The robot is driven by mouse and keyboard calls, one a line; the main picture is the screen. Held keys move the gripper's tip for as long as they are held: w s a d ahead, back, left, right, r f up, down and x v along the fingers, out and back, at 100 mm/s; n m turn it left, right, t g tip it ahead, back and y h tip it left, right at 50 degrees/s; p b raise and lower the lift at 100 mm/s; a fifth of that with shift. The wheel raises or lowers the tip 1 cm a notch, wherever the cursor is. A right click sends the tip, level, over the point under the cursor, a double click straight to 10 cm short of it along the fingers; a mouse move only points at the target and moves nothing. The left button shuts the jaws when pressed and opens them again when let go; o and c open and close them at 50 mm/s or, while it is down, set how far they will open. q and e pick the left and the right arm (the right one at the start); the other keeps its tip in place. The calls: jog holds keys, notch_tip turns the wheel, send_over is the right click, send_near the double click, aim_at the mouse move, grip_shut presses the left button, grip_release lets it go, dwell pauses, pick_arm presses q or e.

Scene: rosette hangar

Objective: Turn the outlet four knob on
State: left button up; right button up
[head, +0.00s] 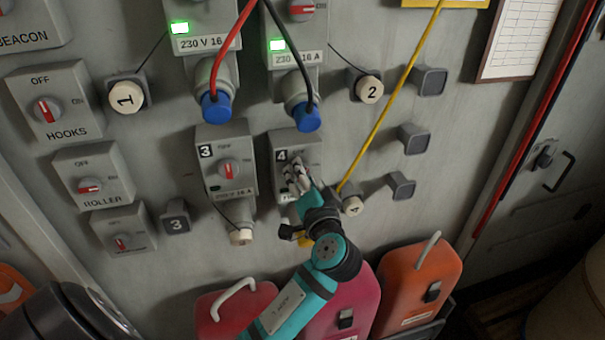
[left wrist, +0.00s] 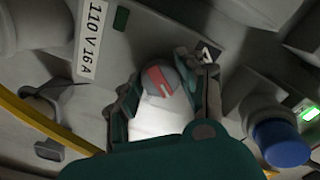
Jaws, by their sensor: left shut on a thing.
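The outlet four box (head: 281,143) is grey with a "4" plate, on the wall panel right of outlet 3. My left gripper (head: 297,176) is at the front of this box and covers its knob in the head view. In the left wrist view the red and grey knob (left wrist: 160,78) sits between the two fingers of my left gripper (left wrist: 163,92), which is shut on it. The "110 V 16 A" label (left wrist: 91,40) and a dark green, unlit indicator (left wrist: 121,19) show beside it. My right gripper is not in view.
Outlet 3 (head: 225,145) is just left. Above, two outlets with lit green lamps hold blue plugs (head: 216,107) (head: 306,117) with red and black cables. A yellow cable (head: 390,100) runs down right of outlet four. Red and orange cases (head: 420,275) stand below.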

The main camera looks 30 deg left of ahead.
pick_arm(q)
jog(key=m, duration=1)
jog(key=shift+p, duration=0.35)
jog(key=shift+m, duration=0.3)
jog(key=o, duration=1.2)
jog(key=v, duration=1.2)
